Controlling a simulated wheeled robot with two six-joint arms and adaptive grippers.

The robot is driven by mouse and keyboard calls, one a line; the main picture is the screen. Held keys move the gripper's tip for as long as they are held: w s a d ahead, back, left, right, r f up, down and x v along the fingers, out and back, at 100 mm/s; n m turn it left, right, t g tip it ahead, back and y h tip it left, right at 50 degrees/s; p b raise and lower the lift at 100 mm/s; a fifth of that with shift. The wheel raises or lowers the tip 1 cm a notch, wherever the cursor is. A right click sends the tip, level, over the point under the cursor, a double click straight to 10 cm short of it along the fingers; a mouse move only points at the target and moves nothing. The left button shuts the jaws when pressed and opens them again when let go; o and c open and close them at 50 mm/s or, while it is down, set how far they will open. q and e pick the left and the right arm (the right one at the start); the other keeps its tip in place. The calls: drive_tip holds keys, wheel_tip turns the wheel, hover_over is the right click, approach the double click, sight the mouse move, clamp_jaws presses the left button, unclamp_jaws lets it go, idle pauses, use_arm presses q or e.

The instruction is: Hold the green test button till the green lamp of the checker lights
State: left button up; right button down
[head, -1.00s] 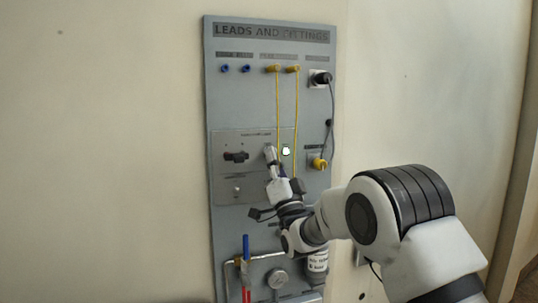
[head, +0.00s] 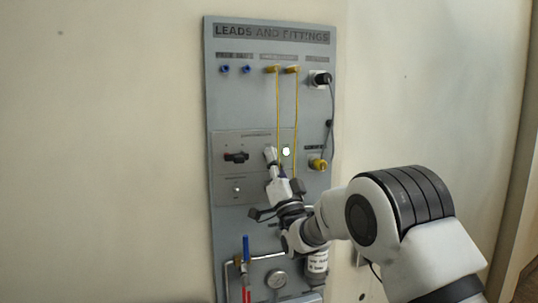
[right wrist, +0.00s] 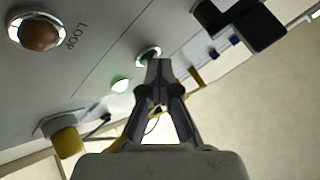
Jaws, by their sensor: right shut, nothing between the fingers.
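My right gripper (head: 270,152) is shut and empty, with its fingertips at the checker plate (head: 225,143) on the grey panel. In the right wrist view the closed fingertips (right wrist: 160,66) overlap the green test button (right wrist: 147,53), which sits in a bright metal ring. The fingers hide part of the button, and I cannot tell how far it is pressed. Beside it the round green lamp (right wrist: 121,86) glows pale green-white. In the head view the lamp (head: 286,152) is a bright spot just right of the fingertips. My left gripper is out of view.
Yellow leads (head: 278,110) hang close by. The wall to the left is clear.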

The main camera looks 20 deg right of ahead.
idle(0.8)
drive_tip(key=shift+s+f+b, duration=0.2)
drive_tip(key=shift+s+b, duration=0.2)
drive_tip(key=shift+b, duration=0.2)
drive_tip(key=shift+s+r, duration=0.15)
drive_tip(key=shift+s, duration=0.25)
drive_tip(key=s+b, duration=0.4)
drive_tip(key=s, duration=0.1)
drive_tip(key=shift+d, duration=0.1)
